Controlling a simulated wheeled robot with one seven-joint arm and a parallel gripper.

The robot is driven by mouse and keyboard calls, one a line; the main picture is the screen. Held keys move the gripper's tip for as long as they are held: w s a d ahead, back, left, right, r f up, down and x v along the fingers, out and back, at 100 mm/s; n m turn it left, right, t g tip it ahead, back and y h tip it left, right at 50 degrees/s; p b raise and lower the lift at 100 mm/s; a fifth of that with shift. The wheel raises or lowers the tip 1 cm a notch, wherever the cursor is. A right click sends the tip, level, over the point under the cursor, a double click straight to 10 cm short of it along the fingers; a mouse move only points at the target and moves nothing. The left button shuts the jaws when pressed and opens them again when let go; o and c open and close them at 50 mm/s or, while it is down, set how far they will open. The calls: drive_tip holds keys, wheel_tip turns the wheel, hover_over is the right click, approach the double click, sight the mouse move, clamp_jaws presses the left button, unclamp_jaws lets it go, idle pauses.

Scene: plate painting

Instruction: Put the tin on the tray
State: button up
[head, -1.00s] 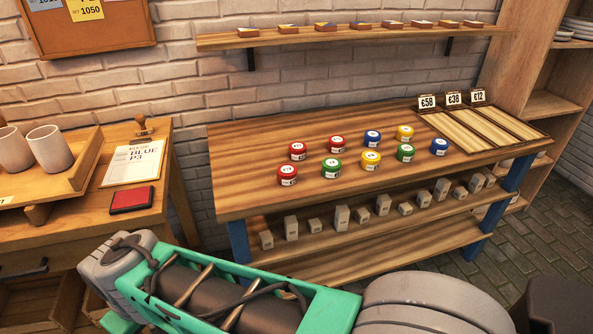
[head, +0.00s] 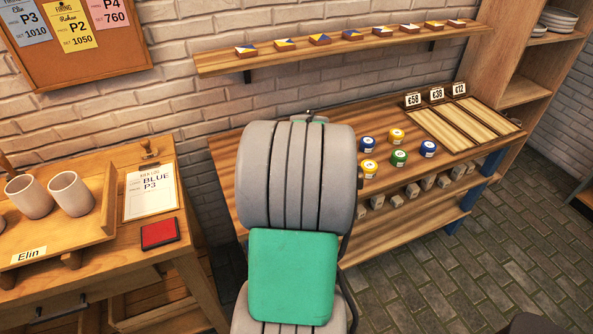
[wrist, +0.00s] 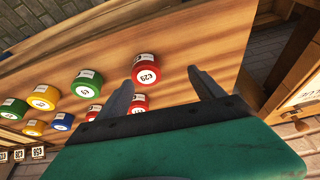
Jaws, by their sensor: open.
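Several round tins stand on the wooden bench (head: 222,160). In the head view I see blue tins (head: 367,145), yellow tins (head: 397,136) and a green tin (head: 399,158); my arm hides the others. In the wrist view my gripper (wrist: 160,76) is open, fingers apart over the bench. A red tin (wrist: 146,70) shows between the fingertips, nearer the left one; I cannot tell whether it touches. Another red tin (wrist: 138,103) shows closer to the palm, partly hidden. A wooden tray (head: 78,241) labelled "Elin" holds grey cups on the left table. My gripper is hidden in the head view.
A sheet reading "BLUE P3" (head: 150,192) and a red pad (head: 159,233) lie beside the tray. Wooden slots (head: 450,130) with price cards fill the bench's right end. A wall shelf (head: 300,56) with small tiles hangs above. Small grey blocks (head: 410,190) stand on the lower shelf.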

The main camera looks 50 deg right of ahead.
drive_tip(key=d, duration=0.1)
drive_tip(key=s+d, duration=0.1)
drive_tip(key=shift+s+d+f, duration=0.15)
drive_tip(key=shift+d+f, duration=0.15)
drive_tip(key=shift+f, duration=0.1)
drive_tip(key=x, duration=0.4)
drive_tip(key=p+x, duration=0.1)
drive_tip(key=x, duration=0.1)
drive_tip(key=shift+w+d+f, duration=0.2)
drive_tip(key=shift+w+d, duration=0.1)
drive_tip(key=shift+w, duration=0.15)
clamp_jaws()
